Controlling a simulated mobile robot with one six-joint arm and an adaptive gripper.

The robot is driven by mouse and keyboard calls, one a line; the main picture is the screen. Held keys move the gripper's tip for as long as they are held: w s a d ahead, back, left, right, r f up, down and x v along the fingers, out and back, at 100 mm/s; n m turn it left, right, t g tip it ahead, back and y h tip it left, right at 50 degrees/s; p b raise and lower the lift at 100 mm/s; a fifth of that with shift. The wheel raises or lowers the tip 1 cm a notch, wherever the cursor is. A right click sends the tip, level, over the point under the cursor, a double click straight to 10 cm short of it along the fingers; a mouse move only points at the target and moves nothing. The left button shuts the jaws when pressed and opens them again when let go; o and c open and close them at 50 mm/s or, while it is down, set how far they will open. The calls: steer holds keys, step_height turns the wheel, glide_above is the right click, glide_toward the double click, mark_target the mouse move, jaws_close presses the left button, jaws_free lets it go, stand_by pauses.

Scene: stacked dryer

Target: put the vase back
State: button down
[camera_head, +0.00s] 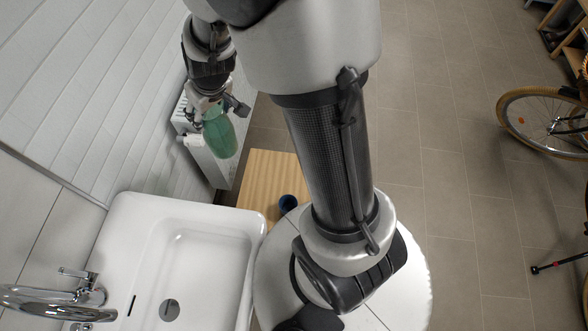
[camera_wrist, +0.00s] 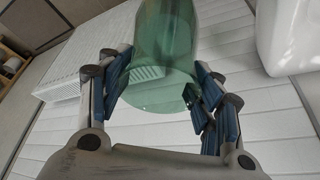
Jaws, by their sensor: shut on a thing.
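The vase is a translucent green vessel (camera_head: 219,136) in the head view, held in the air at the upper left. It also shows in the wrist view (camera_wrist: 165,45), at the top centre between the fingers. My gripper (camera_head: 207,103) is shut on the vase. In the wrist view my gripper (camera_wrist: 160,95) has its blue finger pads on either side of the vase. The upper end of the vase runs out of the wrist view.
A white radiator (camera_head: 208,150) is on the wall behind the vase. A white sink (camera_head: 205,255) stands at the lower left. A bicycle (camera_head: 545,120) is at the far right, past open floor.

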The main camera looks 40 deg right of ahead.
steer(key=s+d+f+n+y+b, duration=0.15)
steer(key=d+f+n, duration=0.25)
steer(key=d+f, duration=0.75)
steer(key=s+d+f+n+y+b, duration=0.1)
steer(key=s+d+f+n+b, duration=0.15)
steer(key=d+f, duration=0.9)
step_height(320, 180, down, 18)
steer(key=d+b, duration=0.1)
steer(key=b, duration=0.3)
steer(key=shift+w+d+f+n+g+b, duration=0.2)
steer(key=shift+n+g+b, duration=0.1)
steer(key=shift+n+g, duration=0.1)
steer(key=shift+f+b, duration=0.2)
steer(key=shift+b, duration=0.15)
steer(key=shift+c, duration=2.4)
jaws_free()
steer(key=shift+s+a, duration=0.1)
steer(key=shift+s, duration=0.05)
